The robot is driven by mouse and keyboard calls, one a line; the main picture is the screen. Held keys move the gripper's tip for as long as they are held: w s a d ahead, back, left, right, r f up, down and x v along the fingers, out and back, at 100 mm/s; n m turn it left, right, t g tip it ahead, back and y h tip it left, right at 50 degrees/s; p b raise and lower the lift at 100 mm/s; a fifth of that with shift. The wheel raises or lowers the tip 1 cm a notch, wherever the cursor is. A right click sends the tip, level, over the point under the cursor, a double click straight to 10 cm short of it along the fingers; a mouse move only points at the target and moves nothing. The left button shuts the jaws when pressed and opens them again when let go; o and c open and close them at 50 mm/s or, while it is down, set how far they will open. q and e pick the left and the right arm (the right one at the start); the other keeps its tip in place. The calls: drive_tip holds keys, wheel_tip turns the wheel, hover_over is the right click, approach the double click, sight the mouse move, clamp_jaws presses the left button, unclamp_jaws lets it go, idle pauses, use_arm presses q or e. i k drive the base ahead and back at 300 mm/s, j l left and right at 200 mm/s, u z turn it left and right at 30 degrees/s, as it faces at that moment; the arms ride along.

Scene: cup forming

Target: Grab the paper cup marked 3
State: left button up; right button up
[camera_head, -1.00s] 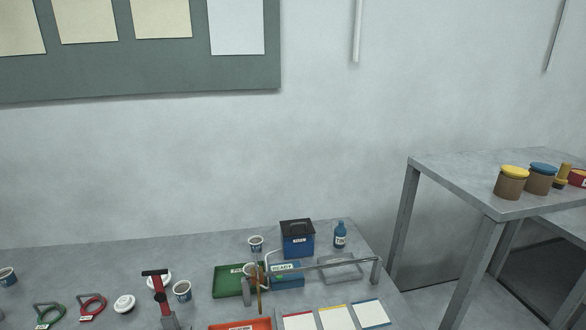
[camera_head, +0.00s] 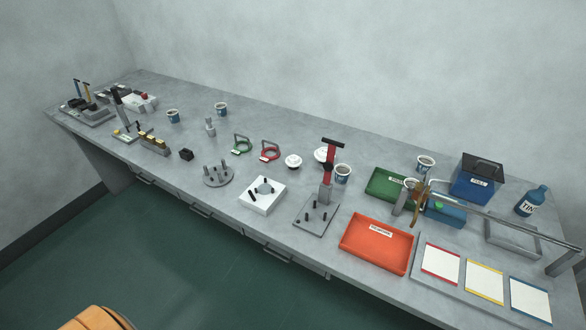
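Several white paper cups with blue labels stand upright on the grey bench. One cup (camera_head: 172,116) is at the left and another cup (camera_head: 221,109) is near the back edge, right of it. A third cup (camera_head: 343,173) is beside the red-handled press. One more cup (camera_head: 425,164) is at the back right, behind the green tray. The numbers on the cups are too small to read, so I cannot tell which is marked 3. Neither of my grippers is in view.
A red-handled press (camera_head: 327,188), white block (camera_head: 262,195), orange tray (camera_head: 376,245), green tray (camera_head: 388,187) and blue bin (camera_head: 476,181) crowd the bench. A metal rail (camera_head: 500,224) crosses the right end. Green floor (camera_head: 190,270) is open in front.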

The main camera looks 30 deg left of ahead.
sight(342, 171)
drive_tip(key=u, duration=0.45)
drive_tip(key=j+z, duration=0.15)
drive_tip(key=j, duration=0.3)
drive_tip(key=j+z, duration=0.2)
drive_tip(key=j, duration=0.3)
drive_tip(key=k+j+z, duration=0.15)
drive_tip(key=j, duration=0.3)
drive_tip(key=j+z, duration=0.15)
drive_tip(key=j, duration=0.3)
drive_tip(key=k+j+z, duration=0.2)
drive_tip(key=j, duration=0.2)
drive_tip(key=k+j+z, duration=0.15)
drive_tip(key=j, duration=0.3)
